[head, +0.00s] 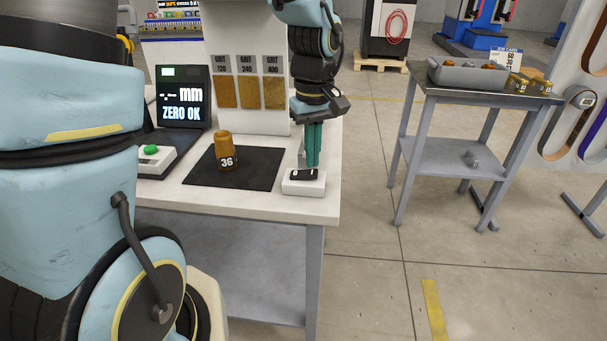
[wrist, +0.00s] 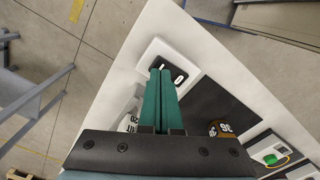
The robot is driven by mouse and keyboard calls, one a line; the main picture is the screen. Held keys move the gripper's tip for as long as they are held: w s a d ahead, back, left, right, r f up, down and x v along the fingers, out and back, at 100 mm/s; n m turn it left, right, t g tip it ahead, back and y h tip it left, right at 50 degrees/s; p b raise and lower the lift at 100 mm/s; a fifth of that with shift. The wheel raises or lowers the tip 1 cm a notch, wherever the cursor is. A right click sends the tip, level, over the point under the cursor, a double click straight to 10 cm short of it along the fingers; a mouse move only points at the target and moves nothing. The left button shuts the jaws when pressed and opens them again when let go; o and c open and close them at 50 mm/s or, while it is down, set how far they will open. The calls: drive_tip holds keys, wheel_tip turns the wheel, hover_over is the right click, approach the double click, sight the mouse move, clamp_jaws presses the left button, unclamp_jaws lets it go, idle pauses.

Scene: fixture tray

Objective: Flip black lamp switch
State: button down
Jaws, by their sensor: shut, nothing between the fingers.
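The black lamp switch (head: 303,175) is a rocker marked 0 and 1 on a white base (head: 303,188) at the bench's front right corner. It also shows in the wrist view (wrist: 181,77), partly covered by my fingers. My gripper (head: 313,164) has teal fingers pointing down, pressed together and empty. Its tips are over the 1 end of the rocker in the head view, and the wrist view shows them at the switch too (wrist: 161,70). I cannot tell whether they touch it or which way the rocker is tilted.
An amber cylinder marked 36 (head: 227,152) stands on a black mat (head: 262,168) to the left. A black display (head: 183,98) and a green button (head: 151,149) are further left. A grit panel (head: 249,60) rises behind. Open floor lies right of the bench.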

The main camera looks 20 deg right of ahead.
sight(312, 172)
drive_tip(key=shift+f+b, duration=0.75)
drive_tip(key=shift+f, duration=0.3)
idle(0.4)
drive_tip(key=shift+r, duration=0.1)
drive_tip(key=shift+r+p, duration=2.95)
drive_tip(key=shift+r, duration=0.6)
drive_tip(key=shift+f, duration=0.1)
